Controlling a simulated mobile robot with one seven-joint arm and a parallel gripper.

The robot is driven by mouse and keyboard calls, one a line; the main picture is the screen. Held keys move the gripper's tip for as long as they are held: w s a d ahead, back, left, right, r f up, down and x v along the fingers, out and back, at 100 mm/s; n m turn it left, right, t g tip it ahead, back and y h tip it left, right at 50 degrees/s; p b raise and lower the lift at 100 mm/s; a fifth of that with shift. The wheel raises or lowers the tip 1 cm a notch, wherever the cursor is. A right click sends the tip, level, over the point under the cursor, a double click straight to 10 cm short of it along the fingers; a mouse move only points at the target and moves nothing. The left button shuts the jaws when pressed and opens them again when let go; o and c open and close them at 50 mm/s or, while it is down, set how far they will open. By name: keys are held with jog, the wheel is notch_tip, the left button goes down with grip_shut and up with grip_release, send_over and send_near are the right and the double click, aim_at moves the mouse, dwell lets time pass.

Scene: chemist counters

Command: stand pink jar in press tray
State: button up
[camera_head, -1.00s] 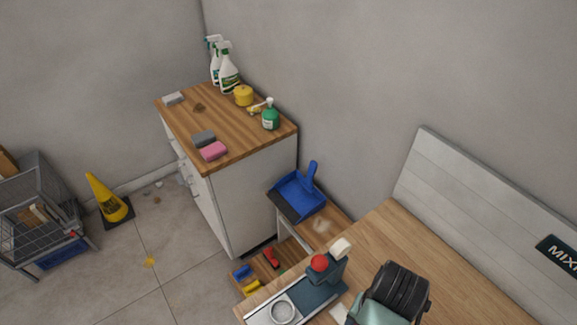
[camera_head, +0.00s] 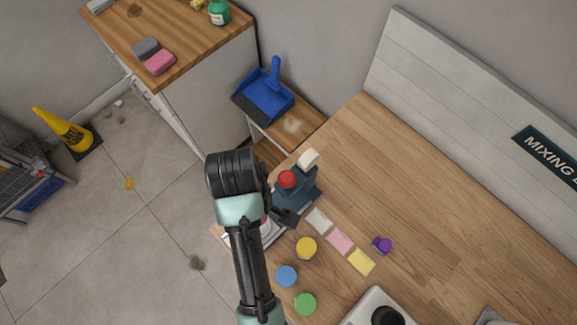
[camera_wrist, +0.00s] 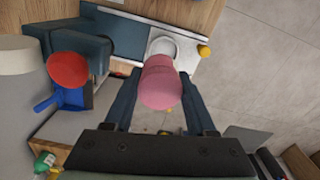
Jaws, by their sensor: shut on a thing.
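The pink jar (camera_wrist: 160,88) is between the fingers of my gripper (camera_wrist: 160,80) in the wrist view, and the gripper is shut on it. The press tray (camera_wrist: 190,58), pale with a round white seat (camera_wrist: 176,46), shows just beyond the jar. The jar overlaps the near edge of the seat in that view; I cannot tell its height above it. The dark blue press (camera_head: 300,190) with a red knob (camera_head: 286,179) stands beside the tray in the head view.
A yellow jar (camera_head: 306,247), a blue one (camera_head: 286,276) and a green one (camera_head: 305,303) stand near the tray on the wooden counter. White, pink (camera_head: 340,242) and yellow cards lie beside them. A purple item (camera_head: 382,244) is farther right. The counter's back is clear.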

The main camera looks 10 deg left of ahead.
jog(key=shift+s+r+n, duration=0.25)
jog(key=shift+r+n, duration=0.1)
jog(key=shift+n, duration=0.05)
jog(key=shift+s+a+f, duration=0.1)
jog(key=shift+f, duration=0.05)
notch_tip(320, 180, down, 5)
jog(key=shift+a+f+p, duration=0.1)
jog(key=shift+a+p, duration=0.05)
jog(key=shift+p, duration=0.3)
jog(key=shift+f, duration=2.35)
jog(key=shift+f, duration=0.1)
